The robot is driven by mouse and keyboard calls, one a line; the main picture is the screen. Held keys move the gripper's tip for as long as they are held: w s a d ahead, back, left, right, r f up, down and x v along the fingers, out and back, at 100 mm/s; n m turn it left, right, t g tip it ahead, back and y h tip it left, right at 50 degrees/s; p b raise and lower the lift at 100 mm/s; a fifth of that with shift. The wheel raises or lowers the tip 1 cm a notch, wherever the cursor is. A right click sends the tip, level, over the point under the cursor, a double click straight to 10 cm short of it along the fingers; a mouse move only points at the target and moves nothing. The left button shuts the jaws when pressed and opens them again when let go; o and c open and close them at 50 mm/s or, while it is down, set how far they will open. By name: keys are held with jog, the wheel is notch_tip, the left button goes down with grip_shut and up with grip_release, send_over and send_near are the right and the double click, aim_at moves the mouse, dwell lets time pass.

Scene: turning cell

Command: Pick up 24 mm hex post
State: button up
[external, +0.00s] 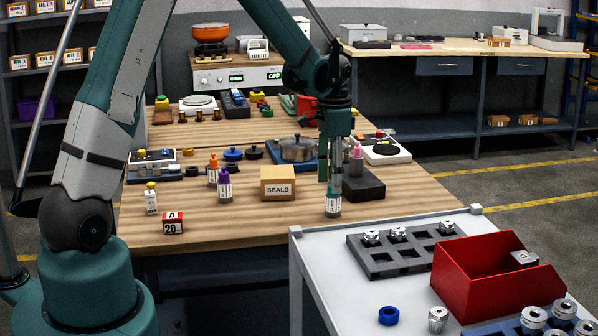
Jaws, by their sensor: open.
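My gripper (334,180) points straight down over the wooden bench, near its front edge. It is open. A small bottle with a white label (333,206) stands upright at its fingertips; I cannot tell whether the fingers touch it. My gripper is apart from all of these.
A red open bin (467,283) with a metal piece at its edge and a blue ring (388,315) are on the cart (335,280). A SEALS carton (277,184), a dark block (364,186) and a pink bottle (356,162) stand near my gripper. The bench front is fairly clear.

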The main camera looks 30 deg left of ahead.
aim_at(333, 203)
jog(key=shift+f, duration=1.3)
jog(key=shift+w+d+f, duration=0.15)
jog(key=shift+f, duration=2.45)
grip_shut()
